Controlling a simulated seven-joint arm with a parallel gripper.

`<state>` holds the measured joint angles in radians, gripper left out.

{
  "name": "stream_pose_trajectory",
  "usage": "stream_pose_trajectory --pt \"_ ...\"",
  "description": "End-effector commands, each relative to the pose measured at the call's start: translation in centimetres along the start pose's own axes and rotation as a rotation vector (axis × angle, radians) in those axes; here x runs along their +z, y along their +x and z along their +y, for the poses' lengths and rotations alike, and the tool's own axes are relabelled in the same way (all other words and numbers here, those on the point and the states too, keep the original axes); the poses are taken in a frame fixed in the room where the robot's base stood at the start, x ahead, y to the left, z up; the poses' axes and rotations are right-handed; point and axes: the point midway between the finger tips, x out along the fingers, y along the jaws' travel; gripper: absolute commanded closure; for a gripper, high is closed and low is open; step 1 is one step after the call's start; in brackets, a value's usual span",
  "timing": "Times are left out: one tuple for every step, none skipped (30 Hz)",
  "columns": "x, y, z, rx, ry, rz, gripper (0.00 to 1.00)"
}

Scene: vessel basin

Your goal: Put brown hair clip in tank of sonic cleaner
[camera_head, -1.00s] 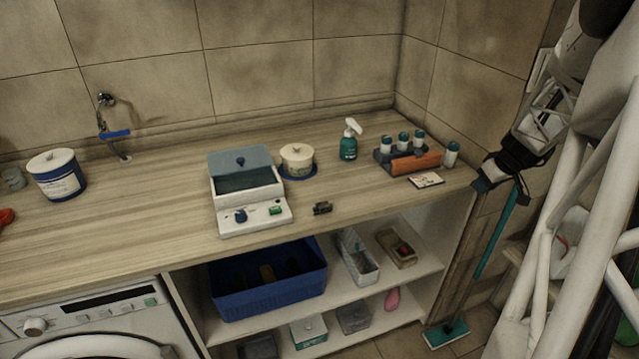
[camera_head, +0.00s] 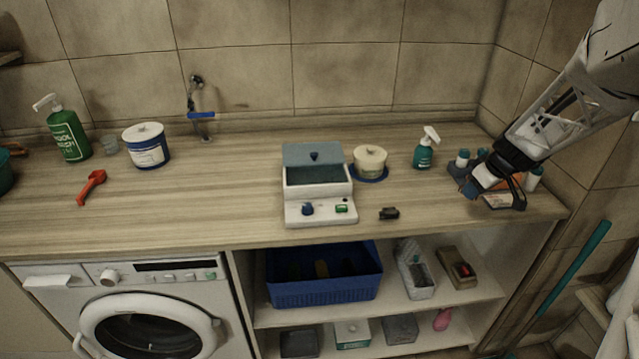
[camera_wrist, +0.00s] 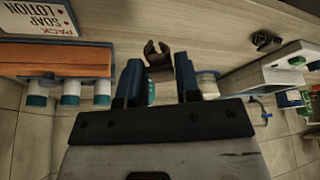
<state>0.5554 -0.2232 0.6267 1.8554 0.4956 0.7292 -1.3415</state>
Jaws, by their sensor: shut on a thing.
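The sonic cleaner (camera_head: 320,214) stands on the counter in the head view, a white box with its blue-grey lid (camera_head: 314,153) raised and its tank (camera_head: 318,190) open. My gripper (camera_head: 493,194) is at the right end of the counter, over the card and beside the bottle stand, well right of the cleaner. In the wrist view my gripper (camera_wrist: 158,70) has the brown hair clip (camera_wrist: 157,53) between its blue fingertips. The clip cannot be made out in the head view. The cleaner's edge (camera_wrist: 292,58) shows at the right of the wrist view.
A dark clip (camera_head: 389,213) lies right of the cleaner. A lidded cream jar (camera_head: 370,160) and a teal spray bottle (camera_head: 424,150) stand behind. Counter left of the cleaner is mostly clear.

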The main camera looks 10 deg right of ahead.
Motion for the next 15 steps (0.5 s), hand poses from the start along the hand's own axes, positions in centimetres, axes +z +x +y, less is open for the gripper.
stream_pose_trajectory --pt "-0.9 0.3 -1.0 -0.008 -0.021 0.0 0.95" --pt "-1.3 0.4 -1.5 -0.013 -0.032 0.0 0.95" --pt "-1.9 0.6 -2.2 -0.019 -0.048 0.001 0.95" --pt "-2.4 0.7 -2.7 -0.023 -0.059 0.001 0.95" --pt "-2.8 0.9 -3.2 -0.028 -0.07 0.001 0.95" --pt "-3.4 1.0 -4.0 -0.034 -0.086 0.001 0.95" --pt "-3.8 1.2 -4.5 -0.039 -0.097 0.001 0.95" --pt "-4.2 1.3 -5.0 -0.043 -0.109 0.001 0.95" --pt "-4.7 1.5 -5.8 -0.05 -0.124 0.001 0.95" --pt "-5.1 1.6 -6.3 -0.054 -0.135 0.001 0.95" --pt "-5.5 1.8 -6.9 -0.059 -0.147 0.001 0.95" --pt "-6.0 1.9 -7.6 -0.065 -0.161 0.001 0.95" --pt "-6.4 2.0 -8.2 -0.07 -0.172 0.001 0.95" --pt "-6.8 2.2 -8.7 -0.074 -0.184 0.001 0.95" --pt "-7.2 2.3 -9.5 -0.08 -0.199 0.001 0.95"
